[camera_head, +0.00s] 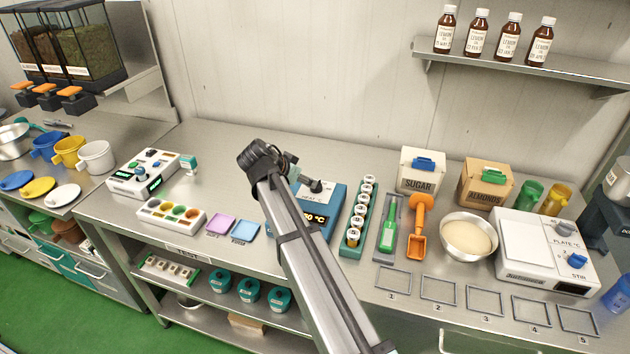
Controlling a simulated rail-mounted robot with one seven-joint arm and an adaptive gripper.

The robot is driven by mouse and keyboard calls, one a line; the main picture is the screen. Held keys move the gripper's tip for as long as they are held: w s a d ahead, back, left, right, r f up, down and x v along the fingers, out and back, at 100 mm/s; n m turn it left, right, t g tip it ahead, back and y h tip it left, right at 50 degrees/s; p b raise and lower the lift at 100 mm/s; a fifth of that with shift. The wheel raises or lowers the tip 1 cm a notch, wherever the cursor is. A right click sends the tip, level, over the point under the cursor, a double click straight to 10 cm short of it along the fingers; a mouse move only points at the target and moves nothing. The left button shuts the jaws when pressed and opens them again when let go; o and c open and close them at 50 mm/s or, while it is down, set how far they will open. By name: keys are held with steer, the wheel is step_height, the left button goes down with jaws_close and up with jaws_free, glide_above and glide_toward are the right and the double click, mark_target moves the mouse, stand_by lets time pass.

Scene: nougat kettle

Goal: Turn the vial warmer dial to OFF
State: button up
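A blue box-shaped heater, apparently the vial warmer (335,200), stands on the steel bench at the middle. My arm crosses in front of the warmer's left side. The dial's pointer and OFF mark are not readable.
Pink (221,225) and blue (245,230) squares lie left of the warmer, near a white tray of colored cups (171,216). Green (389,228) and orange (419,228) scoops, a bowl (468,238) and a white hotplate (540,250) stand right. Bench behind the gripper is clear.

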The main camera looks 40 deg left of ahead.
steer(key=p+x, duration=0.2)
steer(key=x, duration=0.6)
steer(key=c, duration=1.1)
